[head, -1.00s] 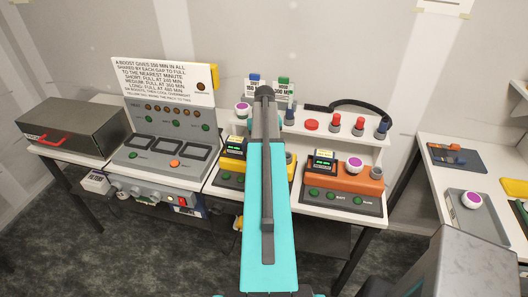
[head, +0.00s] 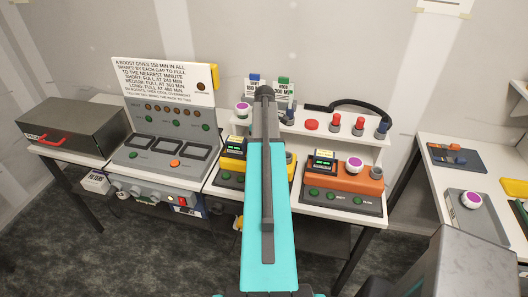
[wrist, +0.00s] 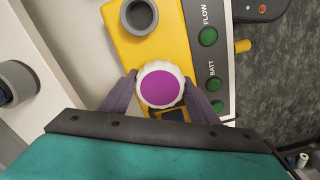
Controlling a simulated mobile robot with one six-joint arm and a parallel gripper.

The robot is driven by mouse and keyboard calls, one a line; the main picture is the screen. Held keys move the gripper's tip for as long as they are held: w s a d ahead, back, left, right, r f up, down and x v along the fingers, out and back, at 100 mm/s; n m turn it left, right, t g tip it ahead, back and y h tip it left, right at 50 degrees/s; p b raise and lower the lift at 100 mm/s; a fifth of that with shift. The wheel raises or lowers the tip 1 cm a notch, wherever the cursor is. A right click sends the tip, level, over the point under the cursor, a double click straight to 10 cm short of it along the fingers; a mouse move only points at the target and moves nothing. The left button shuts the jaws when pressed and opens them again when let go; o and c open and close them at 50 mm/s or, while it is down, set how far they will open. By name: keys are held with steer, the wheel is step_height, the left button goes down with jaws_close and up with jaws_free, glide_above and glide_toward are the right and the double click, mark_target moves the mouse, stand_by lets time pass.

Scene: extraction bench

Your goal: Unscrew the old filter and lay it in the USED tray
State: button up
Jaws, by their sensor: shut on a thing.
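A yellow pump (head: 232,162) stands on the bench, mostly behind my arm in the head view; it also shows in the wrist view (wrist: 150,45). A white filter with a purple top (wrist: 160,85) is at the pump, between my fingers. My gripper (wrist: 160,92) is shut on it from both sides. Whether its thread is still engaged cannot be seen. The head view hides this filter and my fingertips. A grey tray (head: 480,228) on the right table holds another white-and-purple filter (head: 471,200). I cannot read a USED label on any tray.
An orange pump (head: 345,183) with its own purple-topped filter (head: 354,164) stands right of my arm. Another filter (head: 243,109) sits on the shelf behind. A grey panel (head: 168,145) and a grey case (head: 72,132) stand left. A second tray (head: 470,160) holds small orange and blue items.

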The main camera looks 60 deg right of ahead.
steer(key=shift+s+n, duration=0.15)
steer(key=shift+n, duration=1.2)
steer(key=shift+s+n, duration=0.1)
steer(key=shift+n, duration=1.25)
steer(key=o, duration=1.2)
steer(key=shift+w, duration=0.1)
